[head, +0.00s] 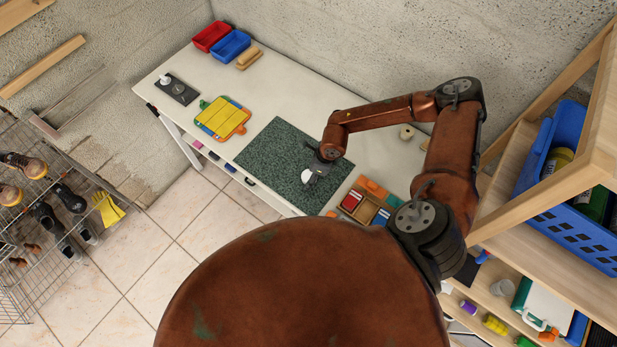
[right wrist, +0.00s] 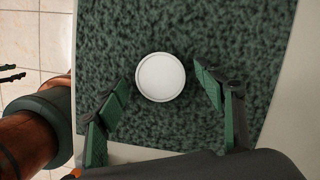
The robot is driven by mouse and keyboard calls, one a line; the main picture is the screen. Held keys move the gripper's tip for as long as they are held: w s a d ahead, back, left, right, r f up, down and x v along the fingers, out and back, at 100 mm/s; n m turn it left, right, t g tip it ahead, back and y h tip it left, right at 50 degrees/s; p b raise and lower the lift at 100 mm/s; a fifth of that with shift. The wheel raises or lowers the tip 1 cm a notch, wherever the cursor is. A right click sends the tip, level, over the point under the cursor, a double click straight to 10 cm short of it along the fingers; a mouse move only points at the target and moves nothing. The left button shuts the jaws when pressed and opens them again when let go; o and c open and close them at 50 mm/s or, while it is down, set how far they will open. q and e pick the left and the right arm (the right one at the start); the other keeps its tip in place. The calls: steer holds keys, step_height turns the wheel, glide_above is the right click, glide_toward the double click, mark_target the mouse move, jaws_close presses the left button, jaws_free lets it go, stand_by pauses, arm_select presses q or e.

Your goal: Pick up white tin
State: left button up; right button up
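The white tin (right wrist: 160,77) is a round, plain white disc from above in the right wrist view. It rests on a dark green speckled mat (right wrist: 225,20). In the right wrist view my right gripper (right wrist: 163,80) is open, with one green-padded finger on each side of the tin. Gaps show between the tin and both fingers.
A board with yellow strips (head: 222,118) lies left of the mat, and a compartment tray (head: 367,208) stands close on its right. Red (head: 211,36) and blue (head: 231,46) bins stand at the far end. A wooden shelf (head: 537,210) with a blue basket is on the right.

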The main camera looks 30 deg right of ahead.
steer(key=c, duration=1.3)
steer(key=shift+c, duration=0.2)
steer(key=shift+r, duration=0.15)
